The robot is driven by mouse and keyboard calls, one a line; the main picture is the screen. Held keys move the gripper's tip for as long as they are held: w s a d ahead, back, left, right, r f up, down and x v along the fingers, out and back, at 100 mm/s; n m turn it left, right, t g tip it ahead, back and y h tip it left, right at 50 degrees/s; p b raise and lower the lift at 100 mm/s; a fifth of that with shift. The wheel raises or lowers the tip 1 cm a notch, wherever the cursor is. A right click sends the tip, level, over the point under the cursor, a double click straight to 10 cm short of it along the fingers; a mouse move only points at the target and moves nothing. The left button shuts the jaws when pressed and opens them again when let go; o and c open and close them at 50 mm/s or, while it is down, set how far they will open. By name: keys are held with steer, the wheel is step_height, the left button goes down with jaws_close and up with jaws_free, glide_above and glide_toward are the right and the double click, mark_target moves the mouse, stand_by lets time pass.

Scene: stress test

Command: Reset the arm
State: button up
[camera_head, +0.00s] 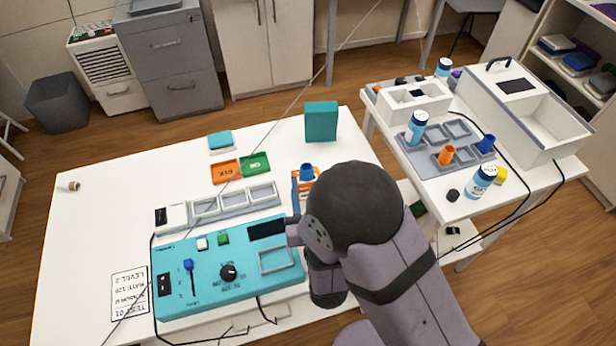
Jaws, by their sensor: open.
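My arm reaches in from the bottom right, with a grey link and a large dark round joint in front of the white table (90,240). The fingers of my gripper cannot be made out; the joint and link hide what lies behind them. A teal control panel (205,292) lies on the table just left of my arm. It has a blue lever (188,265), a black knob (228,272), a white button (202,244), a green button (223,239) and a dark display (266,228).
Behind the panel are a grey compartment tray (233,202), orange (225,172) and green (256,163) cards, and an upright teal block (321,121). A blue-and-orange item (305,175) is close to my arm. A second table (450,208) holds bottles and trays.

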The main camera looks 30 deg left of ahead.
steer(key=shift+s+d+r, duration=0.1)
steer(key=shift+s+d, duration=0.35)
steer(key=shift+s, duration=0.1)
steer(key=w+d+h, duration=0.1)
steer(key=d, duration=0.1)
steer(key=w+d+f+m+g+h, duration=0.1)
steer(key=w, duration=0.1)
steer(key=w+d+f+m+h, duration=0.1)
steer(key=w+d, duration=0.1)
steer(key=shift+w+d+g, duration=0.15)
steer(key=shift+d+g, duration=0.15)
steer(key=shift+g, duration=0.1)
steer(key=d+g+h, duration=0.1)
steer(key=d, duration=0.2)
steer(key=d+m+g+h+p, duration=0.1)
steer(key=d, duration=0.3)
steer(key=w+d+m+g+h, duration=0.1)
steer(key=d, duration=0.2)
steer(key=shift+d+f+g, duration=0.15)
steer(key=shift+f+g, duration=0.25)
steer(key=s+d+r+m+g+h, duration=0.1)
steer(key=s+d+r+g, duration=0.1)
steer(key=s+d, duration=0.5)
steer(key=s+d+r+m+g+h+p, duration=0.1)
steer(key=s+d+g, duration=0.4)
steer(key=d, duration=0.8)
steer(key=shift+s+r+m+g+h, duration=0.3)
steer(key=shift+s+r+m+h, duration=0.25)
steer(key=shift+s+r, duration=0.5)
